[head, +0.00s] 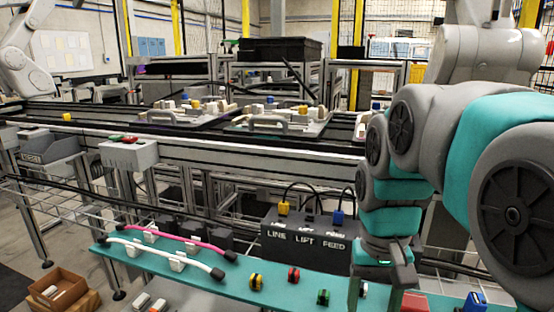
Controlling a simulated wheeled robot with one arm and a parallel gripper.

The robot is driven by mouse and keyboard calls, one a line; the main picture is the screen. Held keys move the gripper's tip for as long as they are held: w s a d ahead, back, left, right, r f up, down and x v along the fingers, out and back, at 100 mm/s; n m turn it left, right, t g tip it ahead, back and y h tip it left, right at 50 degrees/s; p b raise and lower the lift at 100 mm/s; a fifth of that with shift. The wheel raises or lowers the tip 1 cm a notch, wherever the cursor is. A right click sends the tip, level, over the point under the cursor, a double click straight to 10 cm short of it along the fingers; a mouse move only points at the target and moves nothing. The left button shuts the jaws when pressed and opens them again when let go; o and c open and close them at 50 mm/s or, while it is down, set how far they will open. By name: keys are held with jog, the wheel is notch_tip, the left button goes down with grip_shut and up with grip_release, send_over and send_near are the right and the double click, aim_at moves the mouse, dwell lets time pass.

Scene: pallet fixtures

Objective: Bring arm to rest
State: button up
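My arm in grey and teal comes in from the right in the head view and bends down at the front right. My gripper (376,292) points down over the right part of the teal shelf (300,288). Its two fingers stand apart, with no held object visible between them. The fingertips are close to the bottom edge of the picture.
A dark box labelled LINE, LIFT, FEED (305,242) stands behind the shelf, left of my wrist. Small coloured plugs, including a red one (293,274), and white and pink cables (165,257) lie on the shelf. Fixture pallets (285,122) sit on the conveyor behind.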

jog(key=s+f+n, duration=0.1)
jog(key=s+f, duration=1.1)
jog(key=s, duration=0.3)
jog(key=shift+f+n+g, duration=0.35)
jog(key=shift+n+g, duration=0.05)
jog(key=shift+c, duration=0.2)
